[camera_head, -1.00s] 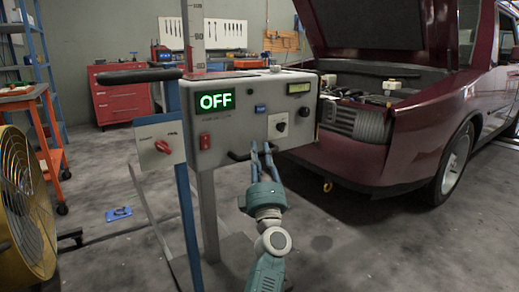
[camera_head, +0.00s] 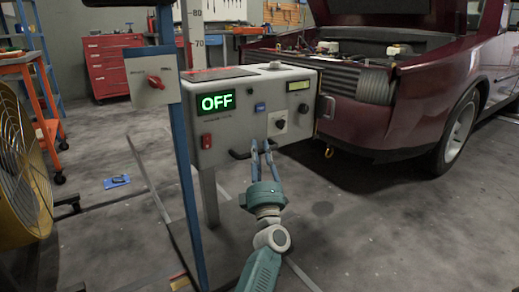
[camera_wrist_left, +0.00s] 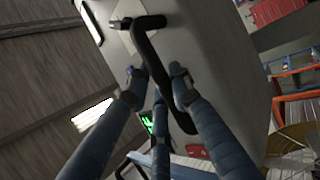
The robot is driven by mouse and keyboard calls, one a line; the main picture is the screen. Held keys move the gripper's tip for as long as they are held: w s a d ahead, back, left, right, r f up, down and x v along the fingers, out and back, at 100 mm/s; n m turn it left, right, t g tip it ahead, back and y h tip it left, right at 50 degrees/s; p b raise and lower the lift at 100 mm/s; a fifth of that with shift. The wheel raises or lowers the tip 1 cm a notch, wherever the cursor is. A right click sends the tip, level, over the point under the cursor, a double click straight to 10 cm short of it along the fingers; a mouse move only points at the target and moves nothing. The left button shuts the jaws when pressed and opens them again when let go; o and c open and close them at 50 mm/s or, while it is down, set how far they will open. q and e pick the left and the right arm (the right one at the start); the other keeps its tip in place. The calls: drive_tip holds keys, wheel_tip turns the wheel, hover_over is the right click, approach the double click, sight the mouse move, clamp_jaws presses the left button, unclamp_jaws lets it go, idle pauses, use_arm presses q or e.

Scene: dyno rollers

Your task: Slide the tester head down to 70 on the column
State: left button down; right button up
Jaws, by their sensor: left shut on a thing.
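The tester head (camera_head: 290,85) is a light grey box with a green OFF display, on a grey column (camera_head: 194,30) with a printed scale. The 80 and 70 marks show above the box, with 70 a little above its top edge. My left gripper (camera_head: 262,150) is shut on the black handle (camera_head: 238,156) low on the box's front. In the left wrist view its fingers (camera_wrist_left: 160,85) lie on either side of the bent black handle (camera_wrist_left: 152,45). The pointer on the scale cannot be made out. My right gripper is not in view.
A blue post (camera_head: 182,165) with a red-knob switch box (camera_head: 153,83) stands just left of the tester head. A dark red car (camera_head: 385,135) with its hood up is at right. A yellow fan (camera_head: 20,175) stands at left. The floor at lower right is clear.

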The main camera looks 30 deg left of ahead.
use_arm(q)
drive_tip(key=shift+f, duration=0.1)
drive_tip(key=c, duration=1.5)
unclamp_jaws()
drive_tip(key=shift+s, duration=0.1)
drive_tip(key=v, duration=1.2)
